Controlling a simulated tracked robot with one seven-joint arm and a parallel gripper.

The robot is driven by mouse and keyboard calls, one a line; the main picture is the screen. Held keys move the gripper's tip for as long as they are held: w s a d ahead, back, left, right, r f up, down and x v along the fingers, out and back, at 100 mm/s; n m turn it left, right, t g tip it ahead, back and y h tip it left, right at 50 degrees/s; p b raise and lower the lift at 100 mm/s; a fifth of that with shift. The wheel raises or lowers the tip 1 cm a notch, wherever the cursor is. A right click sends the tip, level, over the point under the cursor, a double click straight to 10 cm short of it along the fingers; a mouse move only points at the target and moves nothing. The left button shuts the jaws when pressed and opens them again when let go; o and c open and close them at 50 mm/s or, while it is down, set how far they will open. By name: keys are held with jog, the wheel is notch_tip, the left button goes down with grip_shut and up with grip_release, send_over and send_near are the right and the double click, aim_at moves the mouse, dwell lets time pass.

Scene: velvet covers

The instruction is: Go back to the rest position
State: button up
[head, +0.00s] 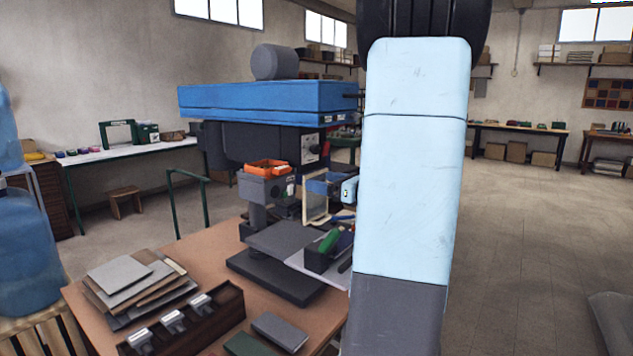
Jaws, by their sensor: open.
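My own arm (412,190) stands upright just right of the middle, with light blue covers, a dark upper joint and a dark grey lower part. It hides whatever is behind it. A small light blue part (349,190) shows at its left edge, near the machine; I cannot tell whether it belongs to my arm. No gripper fingers can be made out. A bench machine with a blue top cover (265,101) and a dark base plate (275,277) stands on the wooden table (222,262).
Stacked flat sheets (125,272), a dark rack with metal pieces (185,325) and a grey block (280,330) lie on the table. An orange-rimmed box (266,170) is on the machine. Blue bottles (28,250) stand at left. The floor (540,240) at right is mostly clear.

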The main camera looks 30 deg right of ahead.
jog(key=shift+s, duration=0.1)
dwell(0.4)
jog(key=s+a+f+n+g+y, duration=0.1)
jog(key=s+a+n+g, duration=0.5)
jog(key=a, duration=0.5)
jog(key=s+a+f+n+g+y, duration=0.15)
jog(key=a+n+g, duration=0.25)
jog(key=a+n, duration=0.65)
jog(key=s+a+r+n+g+h, duration=0.1)
jog(key=s+a+n+h, duration=0.1)
jog(key=s+n+h, duration=0.6)
jog(key=s+n, duration=0.6)
jog(key=n, duration=0.1)
jog(key=shift+s+a+r+h, duration=0.15)
jog(key=shift+s+a+h, duration=0.05)
jog(key=shift+a+h, duration=0.15)
jog(key=shift+d+n, duration=0.1)
jog(key=shift+n, duration=0.15)
